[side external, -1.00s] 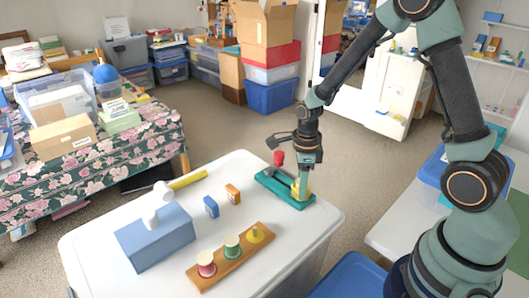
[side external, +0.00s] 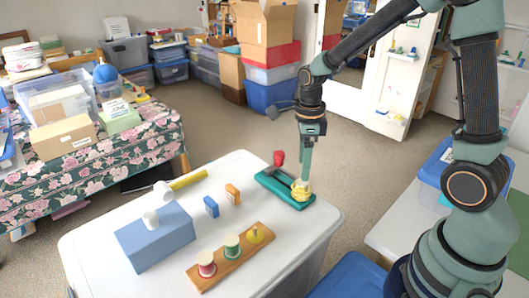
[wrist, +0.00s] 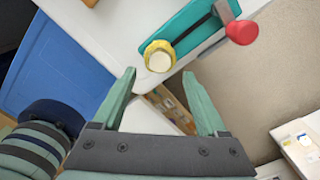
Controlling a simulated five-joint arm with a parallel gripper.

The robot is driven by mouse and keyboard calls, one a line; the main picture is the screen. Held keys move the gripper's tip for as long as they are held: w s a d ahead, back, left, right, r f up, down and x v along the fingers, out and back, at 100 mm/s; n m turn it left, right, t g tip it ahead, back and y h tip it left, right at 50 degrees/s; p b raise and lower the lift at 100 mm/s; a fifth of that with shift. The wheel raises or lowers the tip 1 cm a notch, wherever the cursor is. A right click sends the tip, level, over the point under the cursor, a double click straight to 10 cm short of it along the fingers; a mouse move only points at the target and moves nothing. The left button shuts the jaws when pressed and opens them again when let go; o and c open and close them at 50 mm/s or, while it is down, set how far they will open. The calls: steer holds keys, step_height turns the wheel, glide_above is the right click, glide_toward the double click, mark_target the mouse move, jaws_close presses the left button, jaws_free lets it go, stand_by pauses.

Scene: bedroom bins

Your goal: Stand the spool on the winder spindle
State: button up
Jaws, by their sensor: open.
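The yellow spool (side external: 301,189) stands at the near right end of the teal winder (side external: 272,184). In the wrist view, the spool (wrist: 158,57) shows its pale round top and looks upright at the end of the winder base (wrist: 190,32). The spindle is not visible, so I cannot tell directly how far the spool sits on it. The winder has a grey bar and a red knob (wrist: 241,32). My gripper (wrist: 158,75) is open and empty between its fingers. In the side view, my gripper (side external: 305,177) is just above the spool.
A wooden rack (side external: 230,257) holds a red spool (side external: 206,264), a green spool (side external: 232,246) and a yellow piece (side external: 256,233). A blue box (side external: 155,237), a yellow-handled tool (side external: 187,181) and two small boxes share the white table. Bare surface lies between rack and winder.

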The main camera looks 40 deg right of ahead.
steer(key=shift+r, duration=2.25)
steer(key=s+a+r+n+t, duration=0.1)
steer(key=s+r+n, duration=0.3)
steer(key=n, duration=0.9)
steer(key=s+a+r+n+t, duration=0.2)
steer(key=s+r+n+t, duration=0.2)
steer(key=n, duration=1)
step_height(320, 180, up, 2)
steer(key=shift+s+a+r+t, duration=0.1)
steer(key=shift+s+a+t, duration=0.05)
steer(key=shift+a+t, duration=0.15)
